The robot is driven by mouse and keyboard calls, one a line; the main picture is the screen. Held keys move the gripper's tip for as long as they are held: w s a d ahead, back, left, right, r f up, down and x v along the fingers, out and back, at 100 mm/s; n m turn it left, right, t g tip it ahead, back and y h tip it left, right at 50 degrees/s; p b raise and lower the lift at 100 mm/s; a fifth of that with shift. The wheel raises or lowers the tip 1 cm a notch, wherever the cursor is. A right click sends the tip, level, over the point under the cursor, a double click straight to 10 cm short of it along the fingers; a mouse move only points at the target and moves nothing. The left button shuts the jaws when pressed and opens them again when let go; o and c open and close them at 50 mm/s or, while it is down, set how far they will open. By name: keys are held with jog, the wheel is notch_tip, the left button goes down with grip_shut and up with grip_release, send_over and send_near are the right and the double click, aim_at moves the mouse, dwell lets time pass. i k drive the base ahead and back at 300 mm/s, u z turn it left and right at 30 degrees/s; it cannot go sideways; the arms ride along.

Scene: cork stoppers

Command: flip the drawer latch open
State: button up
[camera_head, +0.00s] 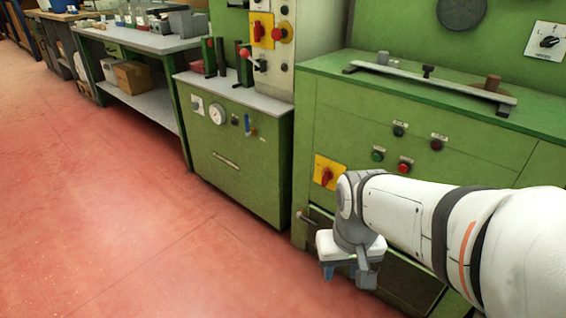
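My gripper (340,272) hangs at the end of my white arm, pointing down in front of the right green machine cabinet. Its blue fingertips are small and partly hidden by the gripper body, so I cannot tell how far apart they are. A small handle-like knob (305,217) sticks out at the cabinet's lower left edge, to the left of and above my gripper. A dark recessed panel (405,284) shows low on the cabinet, partly behind my arm and gripper. I cannot make out which part is the drawer latch; it may be hidden.
The right green cabinet (350,120) carries a yellow plate with a red switch (327,175) just above my gripper. A smaller green cabinet (240,165) stands to its left. A workbench (135,40) with boxes stands farther back. The red floor (110,200) at left is clear.

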aim_at(299, 215)
jog(key=z, duration=2.2)
jog(key=k, duration=0.9)
jog(key=u, duration=1.6)
jog(key=i, duration=1.4)
jog(key=u, duration=0.05)
